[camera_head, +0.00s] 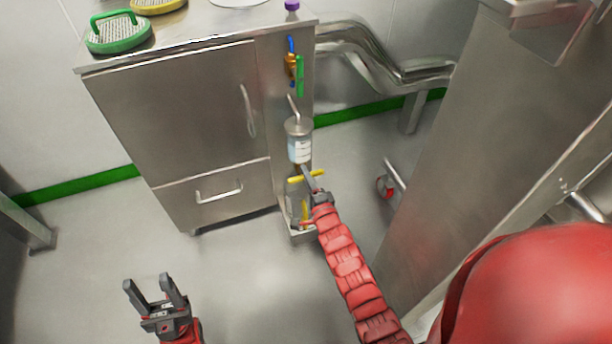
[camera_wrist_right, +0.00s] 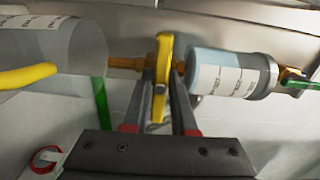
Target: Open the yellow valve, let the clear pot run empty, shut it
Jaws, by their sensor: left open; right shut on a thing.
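The clear pot (camera_head: 299,147) hangs on the cabinet's right-hand face, with pale blue liquid and a white label. It also shows in the right wrist view (camera_wrist_right: 222,73), at right. The yellow valve (camera_head: 296,180) is just below it; its handle (camera_wrist_right: 164,62) lies across the brass pipe. My right gripper (camera_head: 308,175) is shut on this handle, one finger on each side. A clear vessel (camera_wrist_right: 50,45) is on the valve's other side, lower in the head view (camera_head: 296,203); it looks empty. My left gripper (camera_head: 147,284) is open and empty, low at left.
A second yellow handle (camera_wrist_right: 25,76) shows by the lower vessel. A green-handled valve (camera_head: 299,75) is above the pot. The steel cabinet (camera_head: 180,110) stands left, a large steel body (camera_head: 470,130) right. Open floor (camera_head: 240,270) lies in front.

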